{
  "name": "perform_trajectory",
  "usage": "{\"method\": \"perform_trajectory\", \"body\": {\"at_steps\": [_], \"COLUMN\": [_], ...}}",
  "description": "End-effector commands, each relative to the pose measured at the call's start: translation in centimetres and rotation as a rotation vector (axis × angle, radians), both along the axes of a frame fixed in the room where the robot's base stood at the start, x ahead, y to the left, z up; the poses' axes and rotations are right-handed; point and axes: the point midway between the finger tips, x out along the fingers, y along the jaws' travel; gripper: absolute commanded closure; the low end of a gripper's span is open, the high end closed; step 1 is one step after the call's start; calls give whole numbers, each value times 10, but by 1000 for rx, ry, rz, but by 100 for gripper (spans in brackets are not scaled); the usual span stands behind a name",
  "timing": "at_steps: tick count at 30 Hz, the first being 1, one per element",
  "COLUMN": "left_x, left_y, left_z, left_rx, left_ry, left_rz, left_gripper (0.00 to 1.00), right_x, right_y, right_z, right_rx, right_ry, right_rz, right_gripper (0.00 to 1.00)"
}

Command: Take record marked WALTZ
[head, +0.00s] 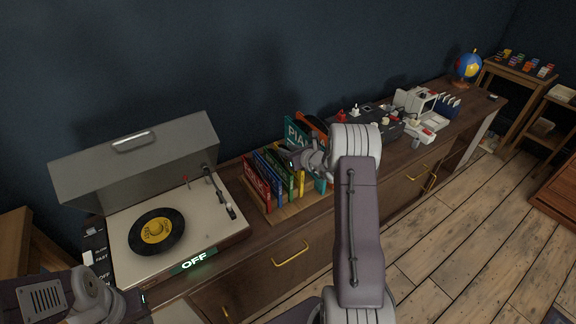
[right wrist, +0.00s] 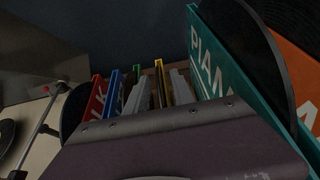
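Upright record sleeves stand in a wooden rack (head: 290,211) on the cabinet: red (head: 256,184), blue (head: 271,180), green, yellow (head: 300,184) and a teal one lettered PIAN, partly hidden (right wrist: 222,62). I cannot read WALTZ on any sleeve. My right gripper (head: 296,158) is over the rack. In the right wrist view its two grey fingers (right wrist: 160,92) are apart, with a yellow sleeve (right wrist: 159,78) showing between them; whether they touch it is unclear. My left gripper (head: 142,300) is at the lower left by the record player, its fingers unclear.
A record player (head: 120,262) with raised lid (head: 140,160) and a black record (head: 156,232) stands left of the rack. An orange sleeve (right wrist: 290,65) stands behind the teal one. Gadgets (head: 400,118) and a globe (head: 467,66) stand farther right.

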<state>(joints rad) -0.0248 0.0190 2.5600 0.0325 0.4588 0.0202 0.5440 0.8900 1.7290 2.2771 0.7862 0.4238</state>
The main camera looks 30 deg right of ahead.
Motion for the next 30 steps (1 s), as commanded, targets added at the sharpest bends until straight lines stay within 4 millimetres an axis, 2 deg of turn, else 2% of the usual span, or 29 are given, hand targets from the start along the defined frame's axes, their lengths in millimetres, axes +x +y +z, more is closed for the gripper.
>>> {"method": "perform_trajectory", "body": {"at_steps": [5, 6, 9, 30], "left_x": [0, 0, 0, 0], "left_y": [0, 0, 0, 0], "left_z": [0, 0, 0, 0], "left_rx": [0, 0, 0, 0], "left_ry": [0, 0, 0, 0], "left_rz": [0, 0, 0, 0], "left_gripper": [82, 82, 82, 82], "right_x": [1, 1, 1, 0], "right_y": [0, 0, 0, 0], "right_z": [0, 0, 0, -1], "right_rx": [0, 0, 0, 0], "right_ry": [0, 0, 0, 1], "right_rz": [0, 0, 0, 0], "right_gripper": [71, 74, 100, 100]}}
